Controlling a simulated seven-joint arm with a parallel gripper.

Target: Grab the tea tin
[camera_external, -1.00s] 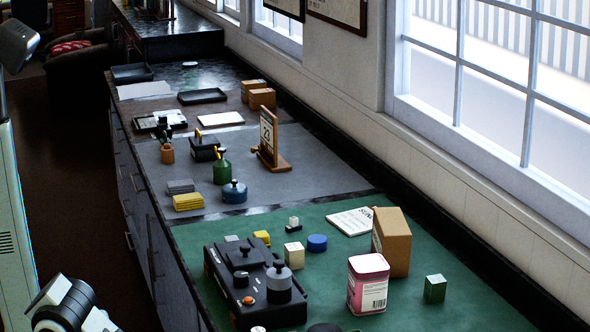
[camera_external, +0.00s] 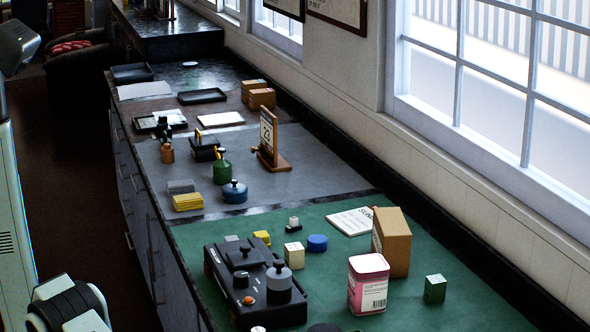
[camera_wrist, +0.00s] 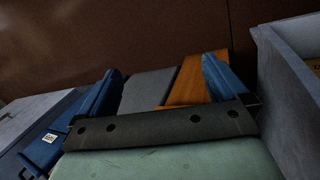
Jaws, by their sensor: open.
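The tea tin is probably the pink and white tin (camera_external: 369,286) with a label and barcode, upright on the green mat in the external view. It stands just in front of a brown box. My gripper (camera_wrist: 162,72) shows in the wrist view as two blue fingers set wide apart on a dark bar. It is open. The tin is not in the wrist view, and the fingers do not show in the external view, so the gripper is away from the tin.
A black device with knobs (camera_external: 255,286) stands left of the tin, a brown box (camera_external: 393,241) behind it, and a green cube (camera_external: 435,289) to its right. A white cube (camera_external: 294,255) and a blue round piece (camera_external: 317,243) lie farther back. The window wall bounds the right.

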